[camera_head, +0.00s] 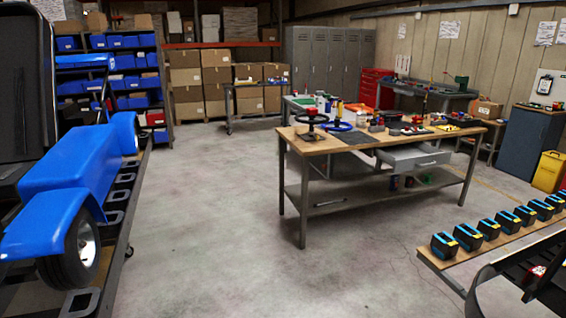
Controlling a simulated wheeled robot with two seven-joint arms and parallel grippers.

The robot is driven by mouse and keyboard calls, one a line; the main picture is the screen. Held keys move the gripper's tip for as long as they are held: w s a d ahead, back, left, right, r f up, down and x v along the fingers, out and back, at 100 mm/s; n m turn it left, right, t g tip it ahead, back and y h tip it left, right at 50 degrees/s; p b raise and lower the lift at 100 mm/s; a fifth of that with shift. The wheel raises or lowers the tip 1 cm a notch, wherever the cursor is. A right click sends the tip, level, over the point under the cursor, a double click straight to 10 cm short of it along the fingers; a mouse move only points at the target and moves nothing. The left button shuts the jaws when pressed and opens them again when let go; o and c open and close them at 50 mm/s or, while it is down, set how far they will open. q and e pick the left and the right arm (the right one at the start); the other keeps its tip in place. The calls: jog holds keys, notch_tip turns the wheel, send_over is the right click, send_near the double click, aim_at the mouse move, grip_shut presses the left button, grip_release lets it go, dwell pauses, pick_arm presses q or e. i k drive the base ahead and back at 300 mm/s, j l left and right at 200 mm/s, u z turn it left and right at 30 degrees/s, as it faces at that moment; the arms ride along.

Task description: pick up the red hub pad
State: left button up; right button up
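A small red piece (311,112), perhaps the hub pad, shows at the middle of a dark steering wheel (312,121) on the left end of the wooden-topped workbench (350,142). It is too small to tell its exact shape. Another small red item (417,119) lies farther right on the same bench among dark parts. A blue steering wheel (340,127) lies beside the dark one. Neither of my grippers is in view. The workbench stands well ahead across the floor.
A blue kart (75,190) on a dark stand fills the left side. At lower right, a bench (440,262) holds a row of black-and-blue items (468,236), with a dark object (535,275) before it. The concrete floor (225,225) between is clear.

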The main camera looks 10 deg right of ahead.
aim_at(311, 111)
jog(key=i+j+z, duration=0.2)
jog(key=i, duration=1.55)
jog(key=i+z, duration=0.2)
jog(key=i, duration=0.25)
jog(key=i+j+z, duration=0.1)
jog(key=i+z, duration=0.15)
jog(key=i, duration=0.2)
jog(key=i+j+z, duration=0.2)
jog(key=i, duration=0.2)
jog(key=i+j+z, duration=0.2)
jog(key=i, duration=0.25)
